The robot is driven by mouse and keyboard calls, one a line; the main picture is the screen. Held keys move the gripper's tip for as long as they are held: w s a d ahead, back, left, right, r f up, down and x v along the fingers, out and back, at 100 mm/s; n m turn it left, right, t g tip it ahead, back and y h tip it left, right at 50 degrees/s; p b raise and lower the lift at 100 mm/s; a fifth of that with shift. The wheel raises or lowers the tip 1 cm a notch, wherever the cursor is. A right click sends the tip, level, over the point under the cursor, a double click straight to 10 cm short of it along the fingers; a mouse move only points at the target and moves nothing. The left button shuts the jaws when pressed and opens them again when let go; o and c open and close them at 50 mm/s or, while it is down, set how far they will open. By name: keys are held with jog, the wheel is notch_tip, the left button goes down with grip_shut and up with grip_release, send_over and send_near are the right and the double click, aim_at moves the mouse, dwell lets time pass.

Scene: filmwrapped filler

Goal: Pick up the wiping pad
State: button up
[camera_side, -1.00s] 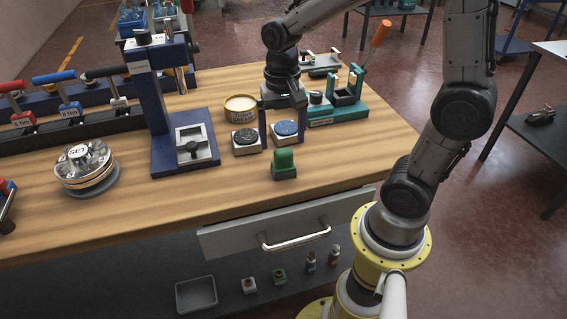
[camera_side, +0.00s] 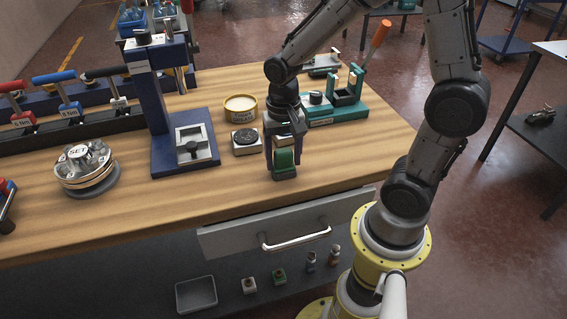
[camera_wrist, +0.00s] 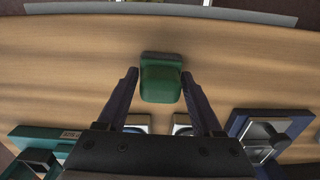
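The wiping pad (camera_side: 285,160), a green block-shaped grip on a dark grey base, stands upright on the wooden bench near its front edge. It also shows in the wrist view (camera_wrist: 161,84), with its grey base beyond the green grip. My gripper (camera_side: 283,154) is open over the pad, pointing down. In the wrist view my gripper's two fingers (camera_wrist: 159,75) stand on the left and right of the green grip, with a gap visible on each side. The fingers partly hide what lies behind the pad in the side view.
A blue press stand (camera_side: 160,120) is further left. A green fixture (camera_side: 338,106) stands behind right. The bench front near the drawer (camera_side: 285,228) is clear.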

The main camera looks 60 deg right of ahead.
grip_shut()
jog(key=shift+r, duration=0.15)
jog(key=shift+r, duration=0.7)
jog(key=s+a+r, duration=0.1)
jog(key=s+r, duration=1)
jog(key=s, duration=0.3)
jog(key=shift+a+r, duration=0.15)
jog(key=shift+a, duration=0.15)
